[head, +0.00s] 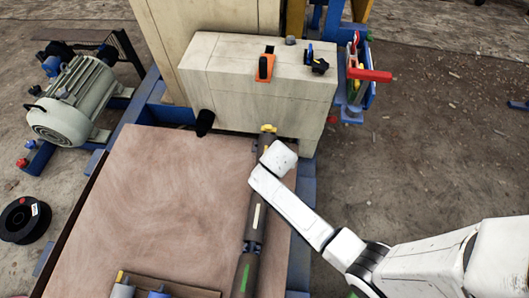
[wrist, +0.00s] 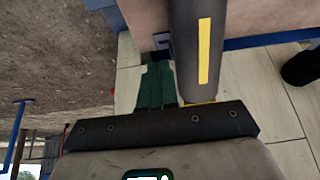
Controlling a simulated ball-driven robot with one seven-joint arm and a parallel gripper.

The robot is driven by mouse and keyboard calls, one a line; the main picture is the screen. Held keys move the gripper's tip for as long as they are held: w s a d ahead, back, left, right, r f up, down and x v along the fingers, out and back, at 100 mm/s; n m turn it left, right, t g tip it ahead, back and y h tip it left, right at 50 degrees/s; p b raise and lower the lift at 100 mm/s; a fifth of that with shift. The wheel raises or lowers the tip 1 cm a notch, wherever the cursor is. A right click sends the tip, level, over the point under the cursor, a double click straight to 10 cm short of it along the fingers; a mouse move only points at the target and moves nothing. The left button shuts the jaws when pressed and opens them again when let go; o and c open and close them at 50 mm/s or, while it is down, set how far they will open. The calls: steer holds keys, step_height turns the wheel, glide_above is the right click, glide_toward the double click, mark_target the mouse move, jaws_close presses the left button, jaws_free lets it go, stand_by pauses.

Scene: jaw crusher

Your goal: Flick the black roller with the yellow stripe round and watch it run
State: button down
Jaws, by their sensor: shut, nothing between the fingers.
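The black roller with the yellow stripe (wrist: 196,45) fills the upper middle of the wrist view, its yellow stripe facing that camera. It seems to be the far roller in the row (head: 263,143) in the head view, partly covered there by my wrist. A yellow piece (wrist: 201,102) sits at its end, largely behind the gripper body. My gripper (wrist: 157,70) has its dark green fingers together and empty, just left of the roller in the wrist view. I cannot tell whether they touch it. In the head view the fingers are hidden behind the white wrist.
Nearer rollers carry a pale stripe (head: 256,217) and a green stripe (head: 244,278). A brown board (head: 165,205) lies left of the row. A pale block (head: 215,75) stands behind it, with a black knob (head: 205,122) low on its front. A red-handled part (head: 370,75) is at right.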

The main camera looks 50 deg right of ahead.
steer(key=shift+s+d+f+b, duration=0.15)
steer(key=shift+d+f+b, duration=0.4)
steer(key=shift+f, duration=0.15)
